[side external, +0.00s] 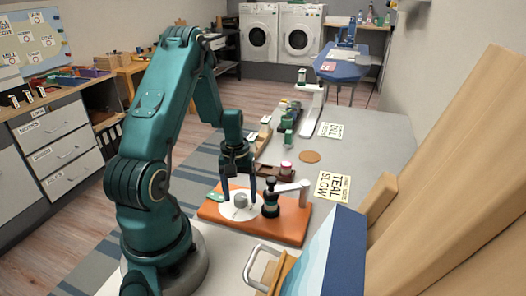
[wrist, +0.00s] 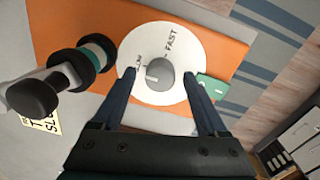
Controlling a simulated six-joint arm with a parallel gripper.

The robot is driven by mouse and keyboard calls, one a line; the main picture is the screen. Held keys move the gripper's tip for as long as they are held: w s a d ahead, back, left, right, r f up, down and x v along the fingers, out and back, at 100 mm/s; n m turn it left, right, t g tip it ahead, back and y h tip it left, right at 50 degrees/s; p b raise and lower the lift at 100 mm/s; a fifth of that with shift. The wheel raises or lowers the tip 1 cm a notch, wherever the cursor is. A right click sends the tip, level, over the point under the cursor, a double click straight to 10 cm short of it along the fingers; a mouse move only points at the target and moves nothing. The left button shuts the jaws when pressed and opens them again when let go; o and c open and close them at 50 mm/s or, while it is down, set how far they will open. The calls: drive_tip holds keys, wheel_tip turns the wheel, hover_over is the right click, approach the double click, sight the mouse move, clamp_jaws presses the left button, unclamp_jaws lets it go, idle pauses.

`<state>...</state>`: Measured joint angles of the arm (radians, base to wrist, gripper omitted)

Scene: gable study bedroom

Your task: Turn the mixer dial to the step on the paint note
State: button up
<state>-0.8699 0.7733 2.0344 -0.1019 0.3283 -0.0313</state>
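The mixer dial is a grey round knob (side external: 241,201) on a white disc (side external: 229,211), set on an orange board. In the wrist view the knob (wrist: 161,73) shows a pale pointer mark on its left side. The disc reads "FAST" at the upper right; a smaller word at the left looks like "SLOW", partly unclear. The paint note (side external: 333,187) lies on the table right of the board and reads "TEAL SLOW" under a smaller line. My gripper (wrist: 160,77) is open and points down, its fingers on either side of the knob with gaps showing.
The mixer's black and teal head (side external: 270,198) stands right beside the disc on the orange board (side external: 258,229). A green tag (wrist: 212,86) lies by the disc. Another note (side external: 331,130) and a brown coaster (side external: 309,156) lie farther back. A blue panel (side external: 330,255) stands in front.

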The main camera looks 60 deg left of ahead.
sight(240, 196)
drive_tip(key=shift+s+r, duration=0.1)
drive_tip(key=shift+r, duration=2.45)
drive_tip(key=w+d+r+m+t, duration=0.1)
drive_tip(key=w+d+r+t, duration=0.1)
drive_tip(key=w+d+r, duration=0.5)
drive_tip(key=w+d+r+m+t, duration=0.1)
drive_tip(key=w+d+r+t, duration=0.15)
drive_tip(key=d+r, duration=0.4)
drive_tip(key=s+d+r+m, duration=0.2)
drive_tip(key=s+d+m, duration=0.2)
drive_tip(key=s, duration=0.3)
drive_tip(key=s+d+r+m, duration=0.1)
drive_tip(key=s+d+m, duration=0.3)
drive_tip(key=s, duration=0.3)
drive_tip(key=shift+s+r+m+t, duration=0.2)
drive_tip(key=shift+r+m+t, duration=0.15)
drive_tip(key=shift+m, duration=0.35)
